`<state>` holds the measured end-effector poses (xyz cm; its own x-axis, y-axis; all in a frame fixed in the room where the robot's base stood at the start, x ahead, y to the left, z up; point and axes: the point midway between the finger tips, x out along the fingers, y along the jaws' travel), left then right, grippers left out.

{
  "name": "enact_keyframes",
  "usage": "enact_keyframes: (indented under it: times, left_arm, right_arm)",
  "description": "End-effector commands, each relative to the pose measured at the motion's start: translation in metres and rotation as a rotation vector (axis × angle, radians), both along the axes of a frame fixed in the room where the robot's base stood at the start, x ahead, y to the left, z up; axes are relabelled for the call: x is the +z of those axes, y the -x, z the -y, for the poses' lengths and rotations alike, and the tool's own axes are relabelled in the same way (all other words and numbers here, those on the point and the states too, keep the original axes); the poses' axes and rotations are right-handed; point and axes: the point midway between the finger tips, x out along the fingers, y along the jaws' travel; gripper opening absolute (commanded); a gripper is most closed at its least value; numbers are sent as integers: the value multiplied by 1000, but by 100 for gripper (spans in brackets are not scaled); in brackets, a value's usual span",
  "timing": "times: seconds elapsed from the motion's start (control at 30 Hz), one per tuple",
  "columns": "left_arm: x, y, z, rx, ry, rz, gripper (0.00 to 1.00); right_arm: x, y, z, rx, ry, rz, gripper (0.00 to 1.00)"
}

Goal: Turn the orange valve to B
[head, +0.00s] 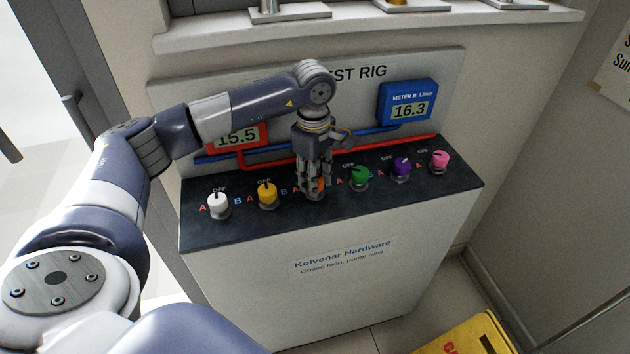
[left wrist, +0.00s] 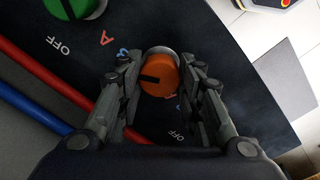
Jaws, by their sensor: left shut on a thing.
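The orange valve (head: 319,187) is third from the left in the row of coloured valves; my gripper partly hides it in the head view. In the left wrist view the round orange cap (left wrist: 160,75) shows between my fingers, with a dark pointer mark directed to the picture's left. A blue B (left wrist: 122,53) lies on that left side, and OFF (left wrist: 178,137) lies below the cap. My left gripper (head: 314,190) points down over the valve, shut on it, a finger on each side. My right gripper is in neither view.
White (head: 218,203), yellow (head: 267,194), green (head: 359,175), purple (head: 401,166) and pink (head: 439,160) valves stand along the same dark panel (head: 235,235). The red meter (head: 236,136) reads 15.5; the blue meter (head: 408,102) reads 16.3. Red and blue pipes run behind.

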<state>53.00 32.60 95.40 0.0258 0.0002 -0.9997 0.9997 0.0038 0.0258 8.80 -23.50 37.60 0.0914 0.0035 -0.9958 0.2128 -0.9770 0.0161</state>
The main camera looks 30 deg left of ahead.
Motion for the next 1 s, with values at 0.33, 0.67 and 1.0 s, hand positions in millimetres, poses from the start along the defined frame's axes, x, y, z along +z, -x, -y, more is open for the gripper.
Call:
enact_keyframes:
  times: [0.33,0.67,1.0]
  left_arm:
    - [1,0,0,-47,1,2,10]
    - [1,-1,0,-47,0,3,43]
    - [1,0,0,-45,0,1,55]
  right_arm:
    - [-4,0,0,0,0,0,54]
    - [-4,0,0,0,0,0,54]
    - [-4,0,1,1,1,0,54]
